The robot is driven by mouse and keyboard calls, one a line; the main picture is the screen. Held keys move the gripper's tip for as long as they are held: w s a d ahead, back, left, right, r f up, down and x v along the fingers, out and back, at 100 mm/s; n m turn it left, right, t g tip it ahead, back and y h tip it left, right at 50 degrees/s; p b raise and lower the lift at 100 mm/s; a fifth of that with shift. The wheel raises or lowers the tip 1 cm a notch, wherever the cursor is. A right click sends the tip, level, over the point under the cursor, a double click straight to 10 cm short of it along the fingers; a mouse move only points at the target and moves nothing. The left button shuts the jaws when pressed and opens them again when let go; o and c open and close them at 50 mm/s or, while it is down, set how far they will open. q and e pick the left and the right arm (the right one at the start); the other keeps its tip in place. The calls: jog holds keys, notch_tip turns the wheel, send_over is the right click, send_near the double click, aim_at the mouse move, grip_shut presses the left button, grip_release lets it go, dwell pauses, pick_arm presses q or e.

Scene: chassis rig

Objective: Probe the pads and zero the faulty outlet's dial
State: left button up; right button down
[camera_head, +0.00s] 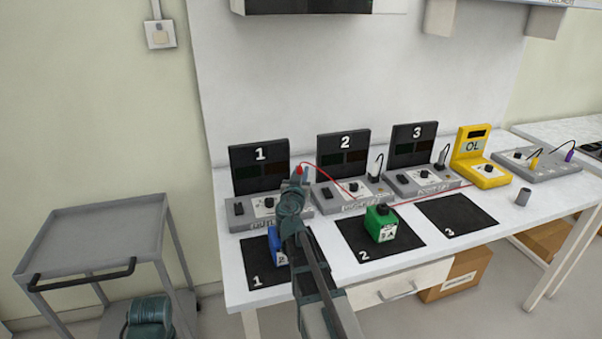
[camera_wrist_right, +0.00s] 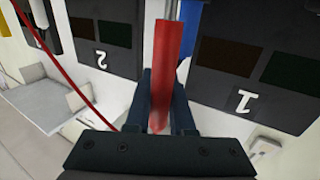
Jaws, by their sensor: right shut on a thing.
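My right gripper (camera_head: 297,182) is shut on a red probe (camera_head: 299,170), in front of outlet 1's black panel (camera_head: 245,156). In the right wrist view the probe (camera_wrist_right: 168,70) sits between the fingers. A red lead (camera_head: 325,172) runs from it toward the yellow meter (camera_head: 483,172), which reads OL. Outlet 2 (camera_head: 332,146) and outlet 3 (camera_head: 405,134) stand to the right, each with a dial on its base. A blue block (camera_head: 274,240) is on pad 1 (camera_head: 262,278), partly hidden by my arm. A green block (camera_head: 381,223) is on pad 2 (camera_head: 407,241). Pad 3 (camera_head: 455,215) is empty.
A grey unit (camera_head: 565,168) with a yellow and a purple plug stands right of the meter. A grey cart (camera_head: 95,232) stands left of the table. A cardboard box (camera_head: 462,275) is below the table.

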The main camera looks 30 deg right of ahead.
pick_arm(q)
jog(key=shift+s+f+b, duration=0.1)
jog(key=shift+f+b, duration=0.4)
jog(key=shift+b, duration=0.1)
pick_arm(e)
jog(key=shift+s+a+f, duration=0.15)
jog(key=shift+s+f, duration=0.1)
jog(key=shift+f, duration=0.15)
